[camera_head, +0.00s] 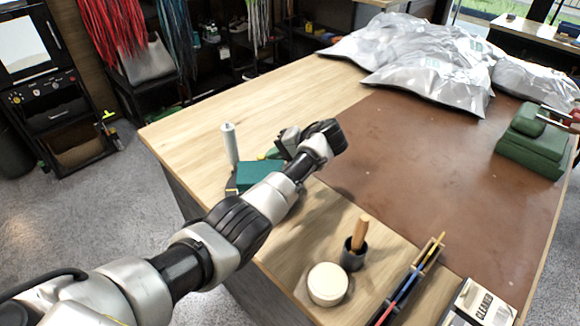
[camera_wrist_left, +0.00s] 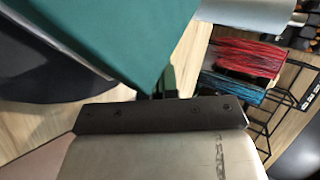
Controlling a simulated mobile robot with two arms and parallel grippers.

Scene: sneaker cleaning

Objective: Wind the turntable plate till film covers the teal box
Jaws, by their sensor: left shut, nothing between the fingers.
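The teal box (camera_head: 260,173) stands on the dark turntable plate (camera_head: 231,186) at the table's left edge. My left arm partly hides both in the head view. In the left wrist view the teal box (camera_wrist_left: 100,35) fills the upper left, close to the gripper, above the dark plate (camera_wrist_left: 40,88). A pale upright film roll (camera_head: 230,145) stands just behind the box; a grey-white part of it seems to show in the wrist view (camera_wrist_left: 245,14). My left gripper (camera_head: 283,145) is shut and empty beside the box; its fingertips (camera_wrist_left: 165,82) are close to it, contact unclear.
A round white tin (camera_head: 327,284), a cup with a wooden-handled brush (camera_head: 355,253) and a pen tray (camera_head: 408,285) lie near the front edge. Silvery bags (camera_head: 430,70) lie at the back, green blocks (camera_head: 532,145) at right. The brown mat (camera_head: 440,160) is largely clear.

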